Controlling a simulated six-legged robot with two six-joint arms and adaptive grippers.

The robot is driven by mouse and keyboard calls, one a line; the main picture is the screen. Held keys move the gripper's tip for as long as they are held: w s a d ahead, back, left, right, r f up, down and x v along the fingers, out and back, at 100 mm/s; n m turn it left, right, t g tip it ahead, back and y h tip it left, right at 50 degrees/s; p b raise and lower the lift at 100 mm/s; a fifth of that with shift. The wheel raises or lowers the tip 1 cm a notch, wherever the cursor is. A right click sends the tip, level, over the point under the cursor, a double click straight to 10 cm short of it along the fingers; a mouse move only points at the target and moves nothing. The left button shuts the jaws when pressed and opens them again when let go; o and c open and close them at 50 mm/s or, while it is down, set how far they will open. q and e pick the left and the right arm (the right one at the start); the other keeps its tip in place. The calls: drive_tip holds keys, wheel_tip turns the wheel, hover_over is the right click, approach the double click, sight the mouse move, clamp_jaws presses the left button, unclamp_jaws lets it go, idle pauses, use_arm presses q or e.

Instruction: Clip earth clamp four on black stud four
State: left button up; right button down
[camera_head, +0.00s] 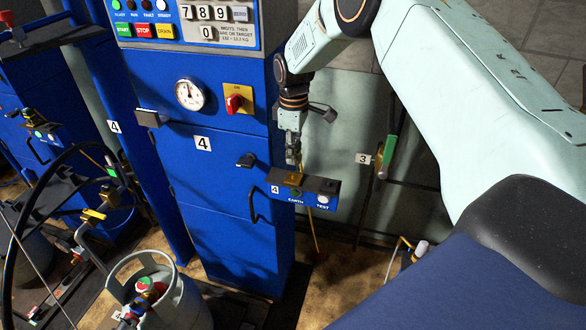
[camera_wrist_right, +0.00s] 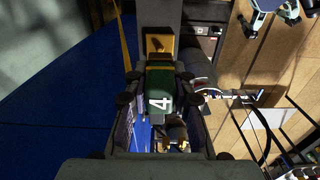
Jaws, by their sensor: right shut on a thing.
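My right gripper (camera_head: 293,157) points down in the head view, just above the blue earth box (camera_head: 275,200) marked 4. In the right wrist view it is shut on earth clamp four (camera_wrist_right: 160,95), a green body with a white 4. A brass-coloured piece (camera_wrist_right: 158,44) shows just beyond the clamp; I cannot tell if it belongs to the clamp or the box. In the head view a brass block (camera_head: 293,179) is on the box top under the fingers. I cannot make out black stud four for certain. My left gripper is not in view.
The blue scale column (camera_head: 210,180) marked 4 stands just left of the box, with a dial (camera_head: 190,94) and a red switch (camera_head: 236,103). A grey gas cylinder (camera_head: 190,300) stands at lower left. A green-handled valve (camera_head: 388,155) is to the right, beside label 3.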

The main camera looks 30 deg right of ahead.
drive_tip(key=shift+w, duration=0.15)
drive_tip(key=s+d, duration=0.2)
drive_tip(key=s+d+b, duration=0.1)
drive_tip(key=s+d, duration=0.1)
drive_tip(key=s, duration=0.1)
drive_tip(key=s+d+r, duration=0.1)
drive_tip(key=s+d, duration=0.1)
drive_tip(key=s, duration=0.1)
drive_tip(key=shift+d, duration=0.15)
drive_tip(key=shift+w, duration=0.1)
drive_tip(key=shift+d+f+b, duration=0.1)
drive_tip(key=shift+f+b, duration=0.15)
drive_tip(key=shift+b, duration=0.1)
